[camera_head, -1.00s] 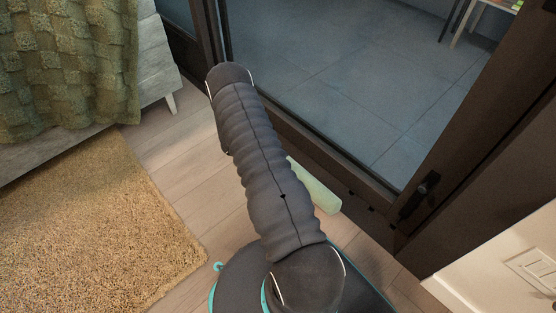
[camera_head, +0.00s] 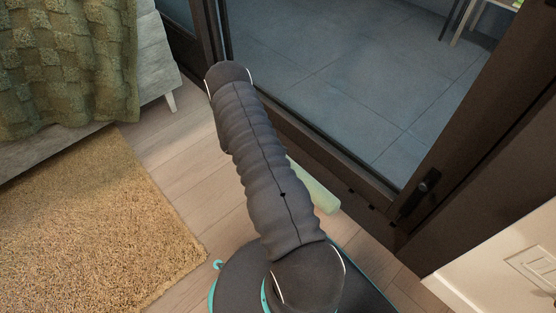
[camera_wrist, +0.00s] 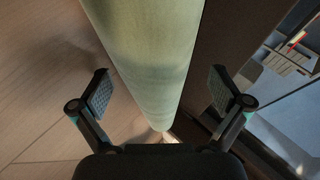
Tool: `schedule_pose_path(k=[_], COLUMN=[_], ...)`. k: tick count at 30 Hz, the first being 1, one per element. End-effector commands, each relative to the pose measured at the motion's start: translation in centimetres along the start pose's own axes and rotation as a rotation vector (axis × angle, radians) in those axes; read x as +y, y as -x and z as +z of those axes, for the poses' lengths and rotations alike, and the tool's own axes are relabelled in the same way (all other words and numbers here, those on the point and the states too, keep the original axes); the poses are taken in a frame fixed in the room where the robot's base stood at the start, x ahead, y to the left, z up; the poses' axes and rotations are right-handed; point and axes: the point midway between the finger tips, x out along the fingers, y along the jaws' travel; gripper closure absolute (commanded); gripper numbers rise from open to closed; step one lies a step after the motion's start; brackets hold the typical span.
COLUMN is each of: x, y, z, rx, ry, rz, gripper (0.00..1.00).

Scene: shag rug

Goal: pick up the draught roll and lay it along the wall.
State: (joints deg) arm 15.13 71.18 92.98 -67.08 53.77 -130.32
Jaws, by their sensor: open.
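The draught roll is a pale green cylinder (camera_head: 318,189) on the floor beside the dark door frame. My arm hides much of it in the head view. In the wrist view the roll (camera_wrist: 150,55) runs from the top edge down between my fingers. My gripper (camera_wrist: 160,90) is open, with one finger on each side of the roll. Both fingers look apart from it. In the head view my gripper is hidden behind my arm.
The dark door frame (camera_head: 345,170) runs along the roll's right side, with a glass door and grey tiles beyond. A shaggy tan rug (camera_head: 90,225) lies at left, below a grey-wood piece of furniture (camera_head: 155,65). Bare wood floor (camera_head: 190,170) lies between.

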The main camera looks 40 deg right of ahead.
Motion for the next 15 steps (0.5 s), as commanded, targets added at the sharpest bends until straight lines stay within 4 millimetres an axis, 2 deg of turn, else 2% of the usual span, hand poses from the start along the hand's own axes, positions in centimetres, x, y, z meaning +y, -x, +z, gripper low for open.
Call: schedule_pose_path(k=[15], x=[-0.1], y=[9.2], z=[0.1], rx=[-0.003], ry=[-0.001], rz=[-0.002], gripper=[0.00])
